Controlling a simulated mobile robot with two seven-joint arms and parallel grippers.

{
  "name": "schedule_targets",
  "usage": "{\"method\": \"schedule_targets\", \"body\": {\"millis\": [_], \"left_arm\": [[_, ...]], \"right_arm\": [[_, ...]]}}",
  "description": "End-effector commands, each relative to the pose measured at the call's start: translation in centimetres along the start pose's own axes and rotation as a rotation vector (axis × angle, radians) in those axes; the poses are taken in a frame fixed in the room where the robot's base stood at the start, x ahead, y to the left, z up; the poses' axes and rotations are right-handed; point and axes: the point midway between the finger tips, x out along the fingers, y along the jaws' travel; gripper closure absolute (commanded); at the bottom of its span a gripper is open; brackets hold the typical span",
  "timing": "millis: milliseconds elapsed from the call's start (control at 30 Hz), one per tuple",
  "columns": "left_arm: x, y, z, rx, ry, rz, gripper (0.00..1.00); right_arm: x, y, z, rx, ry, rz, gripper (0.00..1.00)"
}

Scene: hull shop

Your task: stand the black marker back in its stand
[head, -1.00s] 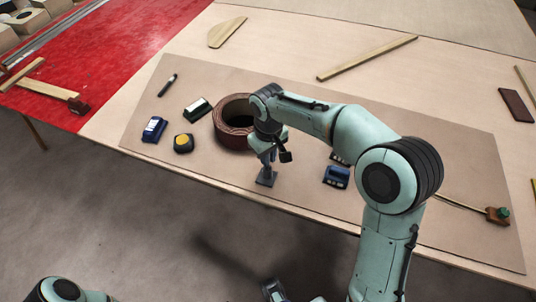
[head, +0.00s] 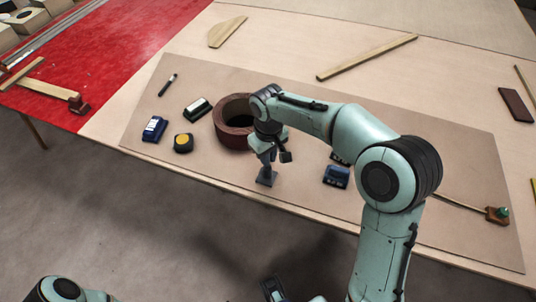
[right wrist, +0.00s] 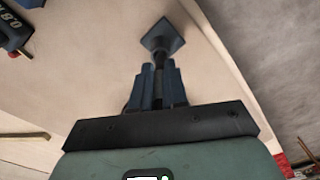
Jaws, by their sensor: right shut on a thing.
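My right gripper (head: 268,156) points down over the front part of the brown board. It is shut on the black marker (right wrist: 158,88), a dark upright rod between the fingers in the right wrist view. The stand (head: 267,178) is a small blue-grey piece with a square base on the board, directly below the gripper; it also shows in the right wrist view (right wrist: 163,37). The marker's lower end meets the stand in the picture; I cannot tell how deep it sits. My left gripper (head: 273,289) is partly visible at the bottom edge, away from the table.
A dark red-brown tape roll (head: 232,125) stands close left of the gripper. A blue block (head: 336,176) lies to the right. A yellow-black tape measure (head: 183,143), a blue box (head: 154,129), a dark block (head: 197,109) and a dark pen-like thing (head: 168,85) lie left.

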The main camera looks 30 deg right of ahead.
Motion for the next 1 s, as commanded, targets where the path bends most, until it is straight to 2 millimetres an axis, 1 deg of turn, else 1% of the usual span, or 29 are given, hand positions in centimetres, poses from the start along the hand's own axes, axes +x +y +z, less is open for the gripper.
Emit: {"method": "schedule_targets", "body": {"millis": [433, 1000], "left_arm": [[0.30, -0.11, -0.01, 0.000, -0.001, 0.000, 0.00], [0.29, -0.10, -0.01, 0.000, -0.001, 0.000, 0.00]], "right_arm": [[0.82, 0.01, 0.04, 0.000, -0.001, 0.000, 1.00], [0.87, 0.00, 0.03, 0.000, -0.001, 0.000, 1.00]]}}
